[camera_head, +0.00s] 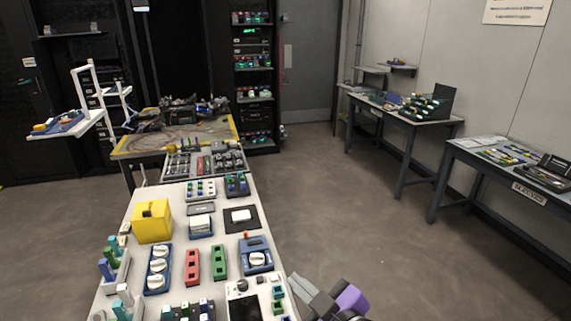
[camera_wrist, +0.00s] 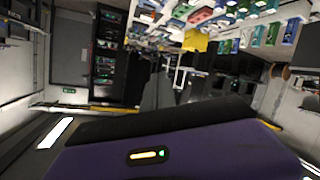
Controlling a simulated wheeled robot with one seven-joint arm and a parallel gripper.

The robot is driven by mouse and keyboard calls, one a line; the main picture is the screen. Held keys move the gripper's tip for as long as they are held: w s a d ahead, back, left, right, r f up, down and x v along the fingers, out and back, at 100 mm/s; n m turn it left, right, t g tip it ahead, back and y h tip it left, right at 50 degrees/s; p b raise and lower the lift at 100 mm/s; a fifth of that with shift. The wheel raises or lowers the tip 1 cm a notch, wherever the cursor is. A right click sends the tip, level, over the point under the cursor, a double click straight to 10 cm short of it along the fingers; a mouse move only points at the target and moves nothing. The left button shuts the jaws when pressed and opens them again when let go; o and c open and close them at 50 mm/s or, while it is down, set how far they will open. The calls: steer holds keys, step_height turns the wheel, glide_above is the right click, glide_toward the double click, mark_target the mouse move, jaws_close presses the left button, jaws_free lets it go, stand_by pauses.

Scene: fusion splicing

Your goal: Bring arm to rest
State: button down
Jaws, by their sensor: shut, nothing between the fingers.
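My gripper (camera_head: 314,292) shows at the bottom of the head view, just right of the near corner of the white workbench (camera_head: 172,236). It has grey fingers and a purple body. It is shut and empty, over the floor side of the bench edge and apart from the things on it. In the wrist view the purple and black gripper body (camera_wrist: 170,150) fills the lower part, and the room appears turned on its side or upside down.
The bench carries a yellow box (camera_head: 152,221), a red block (camera_head: 192,267), a green block (camera_head: 218,262) and a blue device (camera_head: 256,254). Side tables (camera_head: 405,122) stand along the right wall. The floor (camera_head: 345,215) between bench and tables is clear.

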steer(key=s+d+f+m+t+h, duration=0.3)
steer(key=s+d+m+t+h, duration=0.2)
steer(key=s+d+m, duration=0.65)
steer(key=s+d+f+g+h, duration=0.1)
steer(key=s+d, duration=0.2)
steer(key=s, duration=0.9)
steer(key=s+d+f+g+h, duration=0.1)
steer(key=s+d+f, duration=0.1)
steer(key=s, duration=1.1)
steer(key=shift+s+d+f+g, duration=0.25)
steer(key=shift+d+f+g, duration=0.05)
steer(key=shift+d+g, duration=0.15)
steer(key=shift+a+n, duration=0.1)
steer(key=shift+n, duration=0.25)
